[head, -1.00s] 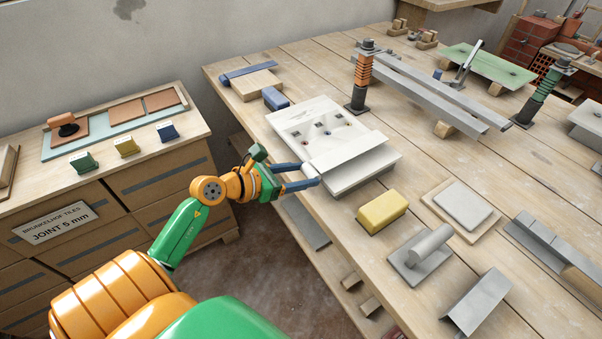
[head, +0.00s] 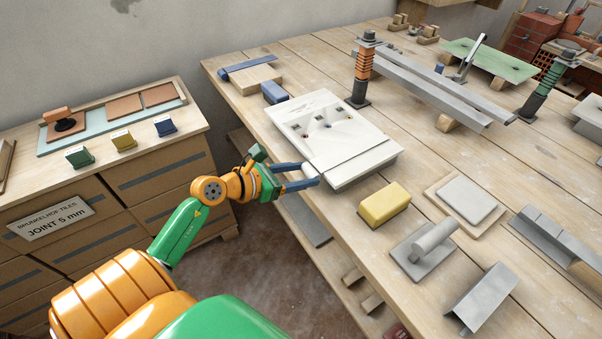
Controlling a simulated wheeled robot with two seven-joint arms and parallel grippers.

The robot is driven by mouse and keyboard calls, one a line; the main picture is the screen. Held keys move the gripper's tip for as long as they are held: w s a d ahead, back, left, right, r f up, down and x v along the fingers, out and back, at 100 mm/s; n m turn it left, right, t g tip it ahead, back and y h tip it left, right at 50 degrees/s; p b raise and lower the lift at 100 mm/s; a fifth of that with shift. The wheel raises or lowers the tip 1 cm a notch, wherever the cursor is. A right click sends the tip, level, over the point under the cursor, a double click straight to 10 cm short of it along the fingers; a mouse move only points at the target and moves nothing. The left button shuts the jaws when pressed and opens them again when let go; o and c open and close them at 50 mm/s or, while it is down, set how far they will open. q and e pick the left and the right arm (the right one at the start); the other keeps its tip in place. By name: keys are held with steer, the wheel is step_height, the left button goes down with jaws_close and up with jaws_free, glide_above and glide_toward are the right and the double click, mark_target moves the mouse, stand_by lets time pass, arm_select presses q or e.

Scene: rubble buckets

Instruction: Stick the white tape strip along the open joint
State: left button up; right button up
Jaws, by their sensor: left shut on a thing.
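The white board (head: 336,111) lies flat near the bench's left edge, with small coloured spots in a recess. A thin dark line (head: 361,157), which looks like the open joint, runs slantwise across its near part. My left gripper (head: 314,174) is at the board's near left edge, shut on a white end piece (head: 309,171) of what looks like the tape strip. The rest of the strip does not stand out against the white board, so I cannot tell whether it lies flat on it. My right gripper is not in view.
A yellow sponge-like block (head: 384,204), a grey trowel (head: 424,250) and a grey pad on a wooden board (head: 466,199) stand to the right. Grey bars (head: 435,90) and clamps lie behind. A drawer cabinet (head: 110,190) stands left, across a gap.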

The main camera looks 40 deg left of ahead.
arm_select(q)
steer(key=o, duration=1.5)
steer(key=shift+f, duration=0.15)
steer(key=shift+c, duration=0.2)
steer(key=b+v, duration=0.1)
steer(key=v, duration=0.6)
